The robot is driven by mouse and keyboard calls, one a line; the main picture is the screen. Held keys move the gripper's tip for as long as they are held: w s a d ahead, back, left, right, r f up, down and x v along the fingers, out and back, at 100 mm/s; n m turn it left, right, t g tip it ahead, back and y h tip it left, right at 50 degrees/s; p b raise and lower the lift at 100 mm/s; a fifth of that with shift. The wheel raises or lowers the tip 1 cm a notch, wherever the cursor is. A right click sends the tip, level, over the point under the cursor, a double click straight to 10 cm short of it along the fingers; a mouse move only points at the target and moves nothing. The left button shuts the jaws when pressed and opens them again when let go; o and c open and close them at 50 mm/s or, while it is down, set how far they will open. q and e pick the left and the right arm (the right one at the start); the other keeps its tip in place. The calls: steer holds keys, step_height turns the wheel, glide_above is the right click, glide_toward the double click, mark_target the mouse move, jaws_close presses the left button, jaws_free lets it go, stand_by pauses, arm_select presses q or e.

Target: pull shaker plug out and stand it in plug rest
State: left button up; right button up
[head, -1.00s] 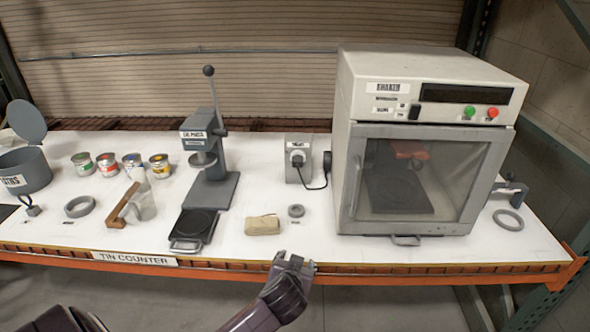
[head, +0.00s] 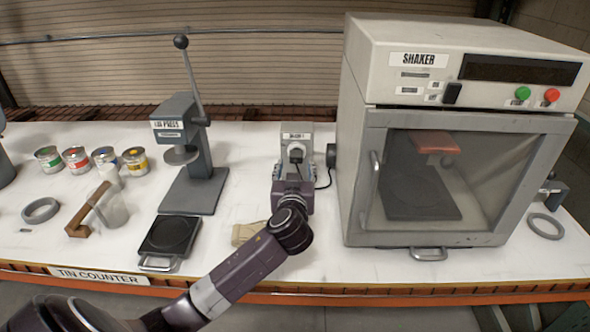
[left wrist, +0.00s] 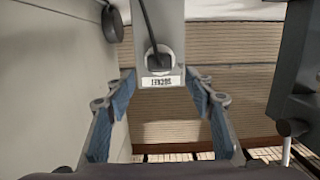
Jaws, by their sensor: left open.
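The black shaker plug (head: 296,151) sits in the front of the grey socket box (head: 297,129), with its cord running toward the shaker (head: 450,75). In the left wrist view the plug (left wrist: 158,58) shows beyond the fingertips, above the socket label. My left gripper (head: 294,174) is in front of the socket box, open and empty. In the left wrist view its blue-padded fingers (left wrist: 160,98) spread to either side of the plug's line, apart from it. I cannot make out the plug rest; my arm covers the counter in front of the socket. My right gripper is not in view.
The shaker cabinet stands close to the right, with a black round fitting (head: 331,155) on its side. The lid press (head: 190,150) stands to the left. A tan block (head: 245,233) lies partly behind my arm.

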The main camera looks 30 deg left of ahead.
mark_target(296, 160)
arm_select(q)
steer(key=p+x, duration=0.1)
steer(key=x, duration=0.2)
steer(key=shift+w+a, duration=0.2)
steer(key=shift+w, duration=0.15)
steer(key=shift+f+x, duration=0.2)
steer(key=shift+x, duration=0.75)
steer(key=shift+w+a, duration=0.15)
steer(key=shift+w, duration=0.1)
steer(key=shift+c, duration=0.7)
steer(key=c, duration=1.1)
steer(key=o, duration=0.5)
steer(key=c, duration=0.5)
steer(key=shift+c, duration=0.2)
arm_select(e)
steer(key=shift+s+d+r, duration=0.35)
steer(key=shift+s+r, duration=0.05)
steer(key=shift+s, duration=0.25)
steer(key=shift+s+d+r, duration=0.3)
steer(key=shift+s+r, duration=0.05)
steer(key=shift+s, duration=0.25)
arm_select(q)
steer(key=shift+f, duration=0.15)
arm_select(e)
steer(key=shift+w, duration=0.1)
